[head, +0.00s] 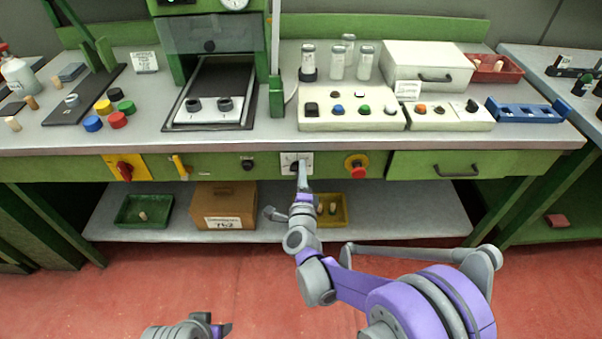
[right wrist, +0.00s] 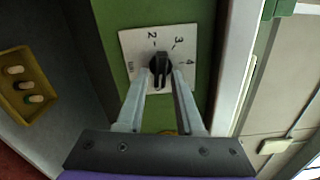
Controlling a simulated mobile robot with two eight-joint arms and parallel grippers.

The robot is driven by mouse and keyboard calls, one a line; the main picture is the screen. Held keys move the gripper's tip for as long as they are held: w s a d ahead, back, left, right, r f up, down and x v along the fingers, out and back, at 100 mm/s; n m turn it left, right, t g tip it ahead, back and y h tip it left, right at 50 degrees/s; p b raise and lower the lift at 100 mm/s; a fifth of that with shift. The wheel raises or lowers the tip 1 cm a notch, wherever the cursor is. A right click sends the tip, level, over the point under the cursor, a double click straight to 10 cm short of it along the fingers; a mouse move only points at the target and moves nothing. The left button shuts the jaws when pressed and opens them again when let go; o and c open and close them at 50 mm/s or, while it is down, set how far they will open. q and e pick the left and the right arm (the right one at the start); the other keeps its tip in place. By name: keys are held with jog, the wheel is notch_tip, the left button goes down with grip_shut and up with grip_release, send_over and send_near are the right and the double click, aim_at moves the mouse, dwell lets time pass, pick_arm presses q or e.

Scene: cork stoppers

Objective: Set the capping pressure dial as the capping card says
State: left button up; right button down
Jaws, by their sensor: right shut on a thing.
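The dial is a black knob (right wrist: 160,72) on a white plate (right wrist: 133,45) marked 2, 3 and 4 in the right wrist view. In the head view its plate (head: 289,159) is on the green front rail, partly hidden by my right gripper (head: 302,172). The fingers of my right gripper (right wrist: 161,80) are closed on the knob's two sides. I cannot tell which mark the knob points to. White cards stand at the back left (head: 145,61) and by the white box (head: 407,90); their writing is too small to read. My left gripper (head: 224,329) is low at the bottom edge, clear of the bench.
On the same rail are a red rotary switch (head: 124,171), a yellow lever (head: 180,166), a small black knob (head: 247,164) and a red button (head: 357,166). A button panel (head: 350,123) stands on the bench above. A yellow tray (head: 333,210) is on the lower shelf.

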jog(key=c, duration=0.8)
grip_release()
jog(key=shift+c, duration=0.2)
jog(key=shift+s, duration=0.1)
jog(key=s, duration=1)
jog(key=shift+s+p, duration=0.4)
jog(key=shift+r, duration=0.1)
